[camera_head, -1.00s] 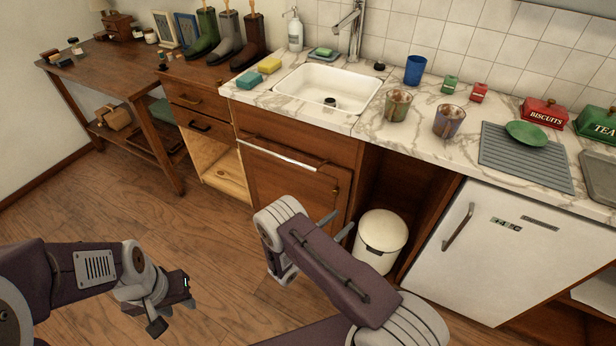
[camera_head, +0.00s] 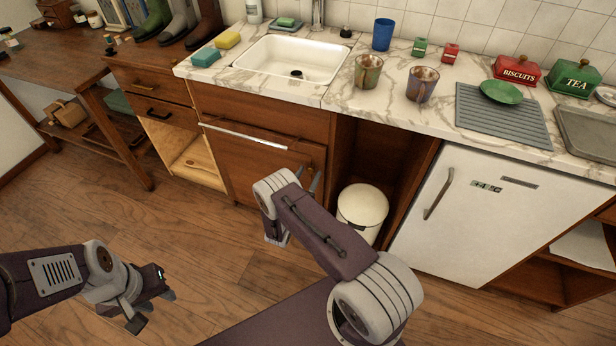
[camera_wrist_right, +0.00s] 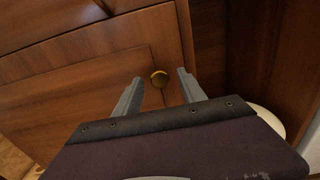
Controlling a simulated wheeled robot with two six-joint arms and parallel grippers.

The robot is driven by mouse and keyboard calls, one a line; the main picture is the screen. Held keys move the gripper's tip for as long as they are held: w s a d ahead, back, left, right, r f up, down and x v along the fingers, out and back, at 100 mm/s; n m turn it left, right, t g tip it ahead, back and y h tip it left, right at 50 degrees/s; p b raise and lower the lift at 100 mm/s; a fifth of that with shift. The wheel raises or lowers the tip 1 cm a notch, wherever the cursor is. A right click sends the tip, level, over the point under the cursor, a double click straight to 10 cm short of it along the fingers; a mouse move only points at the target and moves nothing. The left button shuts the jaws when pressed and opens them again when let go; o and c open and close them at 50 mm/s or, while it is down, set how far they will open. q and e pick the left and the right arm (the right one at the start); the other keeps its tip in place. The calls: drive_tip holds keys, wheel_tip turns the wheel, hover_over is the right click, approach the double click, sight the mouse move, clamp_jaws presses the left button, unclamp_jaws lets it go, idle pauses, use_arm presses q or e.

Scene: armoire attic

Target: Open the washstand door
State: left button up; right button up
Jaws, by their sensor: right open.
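The washstand door (camera_head: 240,170) is a brown wooden panel under the sink, and it stands shut. Its small round brass knob (camera_wrist_right: 159,78) shows in the right wrist view, near the door's upper right corner. My right gripper (camera_head: 308,181) is open in front of the door's right side. In the right wrist view its two fingers (camera_wrist_right: 159,86) appear on either side of the knob, and I see no contact. My left gripper (camera_head: 152,308) is low at the left over the floor, away from the door, with its fingers apart and empty.
A towel bar (camera_head: 245,135) runs across the washstand front above the door. A white bin (camera_head: 362,208) stands in the open bay to the right, beside a white fridge (camera_head: 470,215). An open wooden drawer cabinet (camera_head: 195,160) is at the left. Floor in front is clear.

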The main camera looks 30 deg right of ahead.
clamp_jaws()
idle(1.4)
